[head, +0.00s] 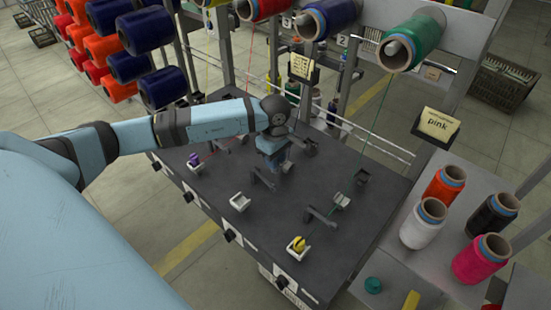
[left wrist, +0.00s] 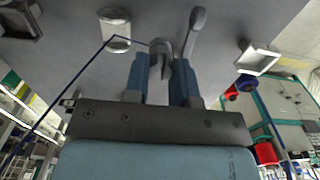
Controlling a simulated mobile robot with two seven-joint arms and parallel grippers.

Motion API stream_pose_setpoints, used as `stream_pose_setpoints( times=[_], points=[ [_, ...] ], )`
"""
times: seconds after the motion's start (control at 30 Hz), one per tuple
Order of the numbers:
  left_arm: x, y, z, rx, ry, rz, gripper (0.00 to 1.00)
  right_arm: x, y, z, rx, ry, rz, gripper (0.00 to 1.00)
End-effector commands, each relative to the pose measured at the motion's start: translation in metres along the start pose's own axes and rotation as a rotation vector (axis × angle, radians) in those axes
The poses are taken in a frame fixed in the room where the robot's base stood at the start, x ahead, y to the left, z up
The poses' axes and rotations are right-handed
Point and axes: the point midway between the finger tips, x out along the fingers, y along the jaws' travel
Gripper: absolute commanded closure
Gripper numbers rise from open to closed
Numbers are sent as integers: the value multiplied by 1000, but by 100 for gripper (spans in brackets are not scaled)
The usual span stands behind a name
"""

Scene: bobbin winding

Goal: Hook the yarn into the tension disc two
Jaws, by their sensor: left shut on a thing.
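My left gripper (head: 272,160) is low over the dark machine top in the head view, its fingertips mostly hidden by the wrist. In the left wrist view the blue fingers (left wrist: 163,72) are close together. A dark blue yarn (left wrist: 75,75) rises from lower left, bends at a pale guide (left wrist: 116,42) and runs to the fingertips, where the gripper is shut on it. A grey rounded metal piece (left wrist: 188,42), with a grey arm beside it, is at the fingertips; it may be tension disc two. Whether the yarn is around it, I cannot tell. My right gripper is not in view.
The machine top (head: 280,215) carries several small arms and a white holder (head: 240,201). A yellow bobbin (head: 298,243) sits at the front. A green yarn (head: 366,140) hangs from the green cone (head: 412,40). Several cones, including a pink one (head: 481,258), stand at right.

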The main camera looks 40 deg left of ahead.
Motion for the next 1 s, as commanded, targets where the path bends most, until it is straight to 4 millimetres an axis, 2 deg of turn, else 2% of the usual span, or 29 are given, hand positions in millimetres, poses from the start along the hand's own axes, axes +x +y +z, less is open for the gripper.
stream_pose_setpoints(
  times=[0.7,1.0],
  points=[
    [-36,-8,0,0,0,0,95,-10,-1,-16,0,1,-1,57],
    [-38,-8,0,0,0,0,95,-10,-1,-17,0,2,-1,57]
  ],
)
